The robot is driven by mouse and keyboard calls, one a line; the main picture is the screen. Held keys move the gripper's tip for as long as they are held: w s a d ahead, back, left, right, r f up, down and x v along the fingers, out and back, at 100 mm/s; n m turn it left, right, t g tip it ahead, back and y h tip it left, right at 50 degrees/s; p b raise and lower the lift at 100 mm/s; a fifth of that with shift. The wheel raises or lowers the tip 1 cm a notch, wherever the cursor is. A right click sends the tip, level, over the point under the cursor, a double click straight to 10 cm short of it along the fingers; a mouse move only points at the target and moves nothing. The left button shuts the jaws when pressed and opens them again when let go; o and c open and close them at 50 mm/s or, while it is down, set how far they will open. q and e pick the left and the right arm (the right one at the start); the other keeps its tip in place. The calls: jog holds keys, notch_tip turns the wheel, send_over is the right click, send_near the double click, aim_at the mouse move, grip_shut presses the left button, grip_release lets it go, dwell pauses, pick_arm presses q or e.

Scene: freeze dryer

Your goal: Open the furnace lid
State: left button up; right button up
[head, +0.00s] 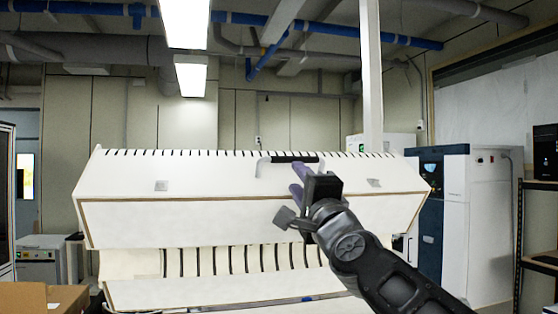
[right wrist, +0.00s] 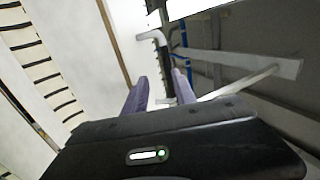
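The furnace lid (head: 220,174) is a wide white cover with dark slots along its top edge. Below its front edge a dark-slotted interior (head: 205,262) of the furnace shows, so the lid appears partly raised. A handle with a black grip (head: 295,159) and a bent light end sits at the lid's upper middle; it also shows in the right wrist view (right wrist: 151,37). My right gripper (head: 296,181) is just below the handle in the head view. Its purple fingers (right wrist: 160,84) are apart, with the handle beyond and partly between them; contact is unclear. My left gripper is out of view.
A white and dark-blue cabinet (head: 470,215) stands right of the furnace, with a dark shelf rack (head: 535,240) further right. A cardboard box (head: 40,298) is at the lower left. Ceiling pipes and lights are overhead; the space above the lid looks clear.

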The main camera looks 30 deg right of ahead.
aim_at(291, 161)
jog(key=shift+s+r, duration=0.25)
jog(key=shift+r, duration=0.35)
jog(key=shift+s, duration=0.1)
jog(key=p+x, duration=0.3)
jog(key=x, duration=0.5)
grip_shut()
jog(key=shift+f, duration=0.1)
